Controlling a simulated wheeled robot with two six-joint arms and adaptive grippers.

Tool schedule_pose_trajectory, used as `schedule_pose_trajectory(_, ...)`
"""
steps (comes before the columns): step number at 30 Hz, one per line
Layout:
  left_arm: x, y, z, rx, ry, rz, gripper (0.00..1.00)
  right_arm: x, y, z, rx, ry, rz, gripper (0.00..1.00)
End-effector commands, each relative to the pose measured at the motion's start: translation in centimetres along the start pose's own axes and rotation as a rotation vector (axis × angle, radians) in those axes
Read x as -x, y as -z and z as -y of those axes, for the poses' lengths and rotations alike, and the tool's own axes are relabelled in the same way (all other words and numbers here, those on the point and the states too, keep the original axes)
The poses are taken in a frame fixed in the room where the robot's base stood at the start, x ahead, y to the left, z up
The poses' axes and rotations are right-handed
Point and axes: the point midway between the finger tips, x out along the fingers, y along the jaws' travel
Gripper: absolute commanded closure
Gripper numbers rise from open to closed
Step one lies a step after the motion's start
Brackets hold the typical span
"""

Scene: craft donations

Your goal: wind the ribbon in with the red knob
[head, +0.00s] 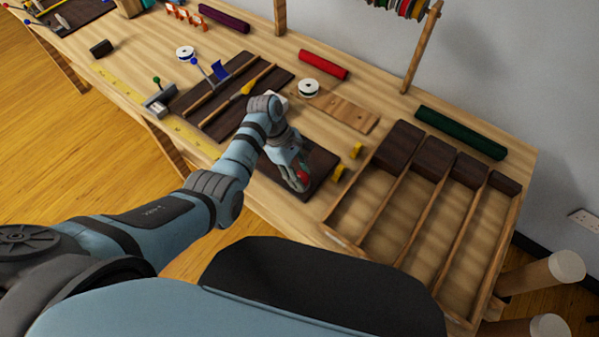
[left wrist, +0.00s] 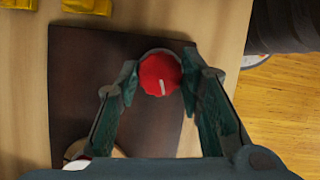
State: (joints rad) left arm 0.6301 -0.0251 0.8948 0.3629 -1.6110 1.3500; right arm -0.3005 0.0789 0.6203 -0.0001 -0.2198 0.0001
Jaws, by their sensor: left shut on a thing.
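The red knob (head: 303,176) is at the near end of a dark board (head: 325,163) by the table's front edge. My left gripper (head: 301,180) reaches down over the board and covers most of the knob. In the left wrist view the round red knob (left wrist: 160,75) sits between the two fingertips, its white mark pointing toward the bottom of the picture. The left gripper (left wrist: 160,80) is shut on it from both sides. A pale round part shows at the lower left there, mostly hidden. I cannot make out the ribbon. My right gripper is out of view.
Yellow pieces (head: 356,150) lie right of the board, near a wooden tray with compartments (head: 345,240). A plank with holes (head: 345,112), a white spool (head: 308,88) and a red roll (head: 323,64) lie behind. A tool board (head: 225,90) lies left.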

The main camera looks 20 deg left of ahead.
Motion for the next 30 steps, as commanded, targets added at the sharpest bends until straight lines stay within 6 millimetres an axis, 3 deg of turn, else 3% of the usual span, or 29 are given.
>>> schedule_pose_trajectory(8,-0.3,0.1,-0.1,-0.219,0.096,0.001,0.94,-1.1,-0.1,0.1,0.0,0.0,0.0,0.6)
schedule_pose_trajectory(30,-0.5,-0.1,-0.4,-0.786,0.329,0.001,0.94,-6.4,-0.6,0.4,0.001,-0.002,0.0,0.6)
